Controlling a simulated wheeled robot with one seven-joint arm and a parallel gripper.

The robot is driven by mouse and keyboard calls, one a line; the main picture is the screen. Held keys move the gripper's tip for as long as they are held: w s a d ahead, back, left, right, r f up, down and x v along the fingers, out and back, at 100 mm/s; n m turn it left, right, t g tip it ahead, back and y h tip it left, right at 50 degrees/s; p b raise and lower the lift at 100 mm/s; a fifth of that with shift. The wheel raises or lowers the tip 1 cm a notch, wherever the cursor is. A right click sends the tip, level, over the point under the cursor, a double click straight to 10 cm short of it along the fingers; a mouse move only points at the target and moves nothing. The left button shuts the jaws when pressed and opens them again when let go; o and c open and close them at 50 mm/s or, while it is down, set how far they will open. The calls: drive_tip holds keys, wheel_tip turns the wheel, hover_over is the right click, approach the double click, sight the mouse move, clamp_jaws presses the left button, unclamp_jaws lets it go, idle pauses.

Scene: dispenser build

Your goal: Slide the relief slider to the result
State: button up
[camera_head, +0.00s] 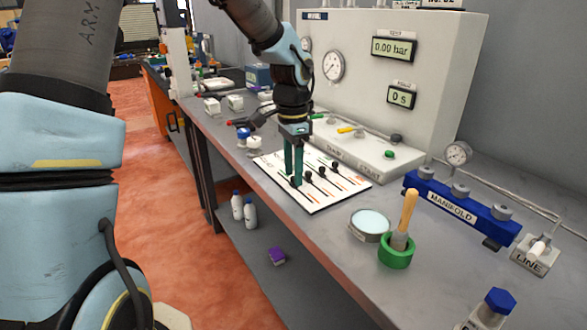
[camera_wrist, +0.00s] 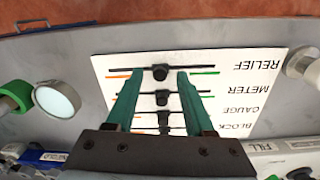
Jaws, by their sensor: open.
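The white slider board (camera_head: 325,196) lies on the bench and also shows in the wrist view (camera_wrist: 215,62). The relief slider's black knob (camera_wrist: 160,72) sits near the middle of its dark track, in the row marked RELIEF. An orange line marks the left side of that row and a green line the right, in the wrist view. My gripper (camera_head: 293,180) is open with green fingers pointing down at the board. In the wrist view its fingertips are on either side of the relief knob, with gaps. Whether they touch the board is unclear.
The METER knob (camera_wrist: 162,97) and the GAUGE and BLOCK rows lie beside the relief row, partly between my fingers. A round dish (camera_head: 370,222), a green mortar (camera_head: 396,254) and a blue manifold (camera_head: 458,203) stand to the right. A gauge panel (camera_head: 385,75) rises behind.

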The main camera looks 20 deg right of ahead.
drive_tip(key=shift+f, duration=0.2)
clamp_jaws()
idle(0.4)
idle(1.0)
